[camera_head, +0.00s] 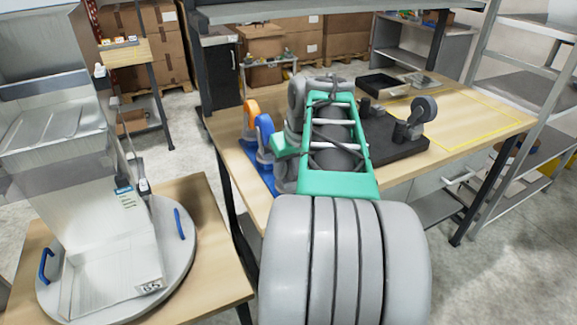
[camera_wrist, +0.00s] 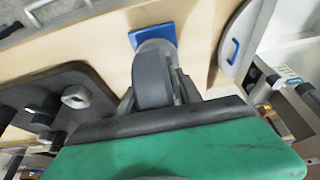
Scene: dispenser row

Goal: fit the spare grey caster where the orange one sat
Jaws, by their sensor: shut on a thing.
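In the wrist view my gripper (camera_wrist: 155,92) is shut on a grey caster (camera_wrist: 149,72), one finger on each side of its wheel. The caster is above or on a blue pad (camera_wrist: 140,38); I cannot tell whether it touches. In the head view my arm hides the held caster and the gripper. An orange caster (camera_head: 252,107) stands at the bench's left, partly behind a blue one (camera_head: 265,128). A dark base (camera_head: 397,152) with posts lies right of my arm. Another grey caster (camera_head: 424,107) stands wheel-up at its far right. The base's near-left part is hidden.
The wooden bench (camera_head: 470,120) has a bare yellow-outlined area at the right. A black tray (camera_head: 381,85) lies at the back. A round turntable (camera_head: 185,255) with blue handles and a metal housing stands at left.

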